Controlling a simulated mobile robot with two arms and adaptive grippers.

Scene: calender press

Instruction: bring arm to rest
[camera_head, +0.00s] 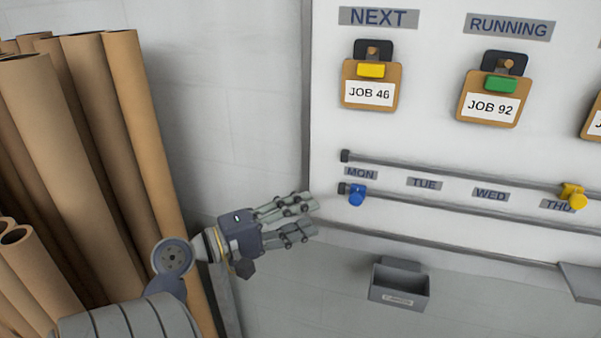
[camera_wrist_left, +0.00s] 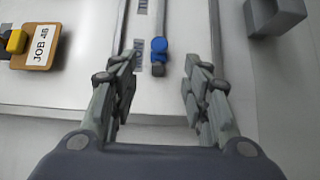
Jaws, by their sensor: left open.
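My left gripper (camera_head: 305,217) is open and empty, in front of the wall at the lower left of the board (camera_head: 420,145). Its arm comes in from the lower left. In the left wrist view its two fingers (camera_wrist_left: 160,100) stand apart. A blue slider (camera_head: 357,195) sits at the MON end of the lower rail, to the right of the fingertips and apart from them. The blue slider also shows between the fingers in the left wrist view (camera_wrist_left: 158,50), beyond the tips. My right gripper is in neither view.
Tall brown cardboard tubes (camera_head: 75,150) stand close at the left. A small grey bin (camera_head: 399,284) hangs on the wall below the board. A yellow slider (camera_head: 573,196) is near THU. JOB 46 (camera_head: 370,93) and JOB 92 (camera_head: 490,107) tags hang above the rails.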

